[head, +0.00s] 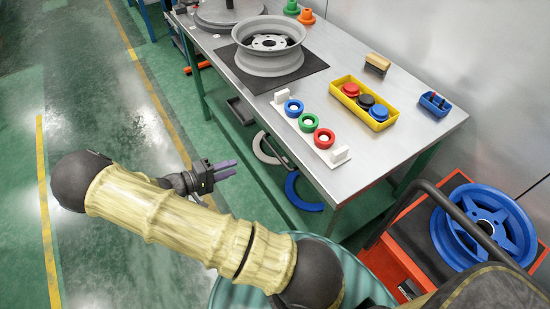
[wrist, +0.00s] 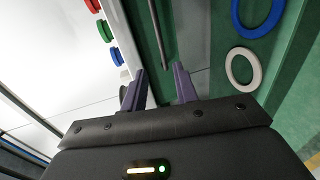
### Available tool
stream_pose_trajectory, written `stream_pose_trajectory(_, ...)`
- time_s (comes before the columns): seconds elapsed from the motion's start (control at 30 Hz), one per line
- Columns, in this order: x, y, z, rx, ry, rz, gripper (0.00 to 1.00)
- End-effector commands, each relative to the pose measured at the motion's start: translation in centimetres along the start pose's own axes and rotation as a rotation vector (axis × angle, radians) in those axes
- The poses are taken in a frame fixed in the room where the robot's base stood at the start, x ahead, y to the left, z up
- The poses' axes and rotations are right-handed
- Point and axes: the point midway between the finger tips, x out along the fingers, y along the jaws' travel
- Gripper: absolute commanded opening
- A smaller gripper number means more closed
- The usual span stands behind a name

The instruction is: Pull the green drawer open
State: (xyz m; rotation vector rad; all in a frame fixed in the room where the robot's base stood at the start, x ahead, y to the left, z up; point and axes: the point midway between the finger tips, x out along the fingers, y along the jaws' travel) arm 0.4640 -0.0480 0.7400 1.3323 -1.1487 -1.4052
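In the wrist view, a green front (wrist: 142,28), apparently the drawer's, runs beneath the pale tabletop edge. A dark bar (wrist: 160,35) that looks like its handle stands along it. In the head view, a dark bar (head: 279,152) shows beside the table edge; the tabletop hides most of the drawer. My gripper (head: 236,169) is left of the table in the head view, apart from the bar, fingers pointing toward the table. In the wrist view my gripper (wrist: 160,67) has its purple fingers spread with nothing between them. The bar's lower end lines up between the fingertips.
A blue ring (head: 293,190) and a grey ring (head: 258,148) show below the table edge. The metal table (head: 365,165) holds a wheel rim (head: 262,64), coloured rings and a yellow tray (head: 334,92). An orange cart (head: 383,264) stands right. Floor at left is clear.

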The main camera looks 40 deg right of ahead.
Motion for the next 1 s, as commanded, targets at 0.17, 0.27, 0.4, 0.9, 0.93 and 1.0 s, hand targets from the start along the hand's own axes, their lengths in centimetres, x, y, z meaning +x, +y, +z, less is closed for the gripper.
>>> stream_pose_trajectory(0.17,0.0,0.0,-0.1,0.005,0.005,0.007,0.29)
stream_pose_trajectory(0.27,0.0,0.0,-0.1,0.004,0.004,0.006,0.29)
stream_pose_trajectory(0.4,0.3,0.0,-0.1,0.004,0.002,0.006,0.29)
stream_pose_trajectory(0.9,7.6,0.1,0.0,0.002,-0.001,0.005,0.29)
stream_pose_trajectory(0.93,8.1,0.1,0.0,0.002,-0.001,0.006,0.29)
stream_pose_trajectory(1.0,9.3,0.1,0.0,0.002,-0.002,0.004,0.29)
